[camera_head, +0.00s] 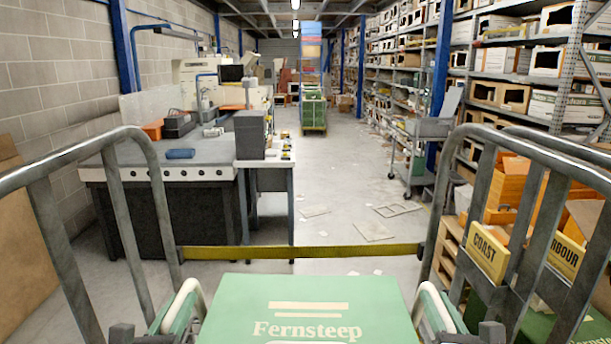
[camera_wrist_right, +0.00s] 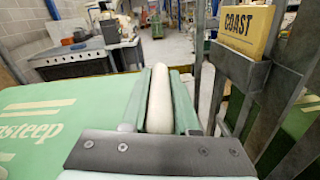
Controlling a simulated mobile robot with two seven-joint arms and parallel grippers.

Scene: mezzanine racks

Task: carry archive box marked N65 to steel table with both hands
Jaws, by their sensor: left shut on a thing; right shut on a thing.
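A green archive box (camera_head: 310,305) marked "Fernsteep" is at the bottom centre of the head view; no N65 mark is visible. It also shows at the left of the right wrist view (camera_wrist_right: 45,120). My left gripper (camera_head: 182,308) is at the box's left side, shut on it. My right gripper (camera_head: 438,308) is at its right side, shut on it; in the right wrist view its fingers (camera_wrist_right: 160,100) close around a pale rounded bar. The box's underside is hidden. A grey-topped table (camera_head: 190,158) stands ahead to the left, beyond the rails.
Grey boxes (camera_head: 250,135) and small items occupy the table. A trolley (camera_head: 420,150) and racks stand right. Flat pieces (camera_head: 373,231) litter the open aisle floor.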

